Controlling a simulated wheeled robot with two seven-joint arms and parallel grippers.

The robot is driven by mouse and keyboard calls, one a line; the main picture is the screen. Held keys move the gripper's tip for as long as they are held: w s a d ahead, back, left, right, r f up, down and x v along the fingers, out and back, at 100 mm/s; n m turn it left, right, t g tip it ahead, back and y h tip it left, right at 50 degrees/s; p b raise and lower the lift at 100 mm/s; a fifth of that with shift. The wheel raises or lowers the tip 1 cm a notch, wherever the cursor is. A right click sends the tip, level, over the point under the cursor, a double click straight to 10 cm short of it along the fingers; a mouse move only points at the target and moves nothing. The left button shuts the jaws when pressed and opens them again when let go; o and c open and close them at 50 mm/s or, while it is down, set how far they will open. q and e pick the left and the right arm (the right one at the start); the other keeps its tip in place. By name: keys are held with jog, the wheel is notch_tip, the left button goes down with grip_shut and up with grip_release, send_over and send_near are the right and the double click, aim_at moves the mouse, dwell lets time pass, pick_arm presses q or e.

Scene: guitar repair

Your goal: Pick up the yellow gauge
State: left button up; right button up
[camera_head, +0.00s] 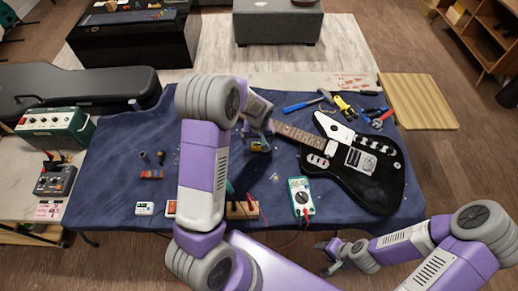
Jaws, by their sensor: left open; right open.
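A small yellow item, which looks like the yellow gauge (257,148), shows on the blue cloth near the middle of the table. My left gripper (259,136) points down at it from just above, and its jaws are open. The gripper partly covers the item, and I cannot tell whether the fingers touch it. My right gripper (325,257) is open and empty, low in front of the table's near edge, far from the yellow item.
A black electric guitar (372,188) lies right of my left gripper. A multimeter (301,198) lies near the front edge. Several hand tools, including a blue-handled hammer (300,105), lie at the back right. My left arm hides part of the cloth.

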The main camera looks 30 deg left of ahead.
pick_arm(q)
jog(key=f, duration=0.3)
jog(key=w+f+b, duration=0.1)
jog(key=f, duration=0.2)
jog(key=shift+w+a, duration=0.2)
jog(key=shift+c, duration=0.4)
jog(key=c, duration=1)
jog(key=shift+r, duration=0.1)
jog(key=shift+c, duration=0.2)
notch_tip(320, 180, up, 10)
jog(key=shift+f+p, duration=0.1)
jog(key=shift+p, duration=0.8)
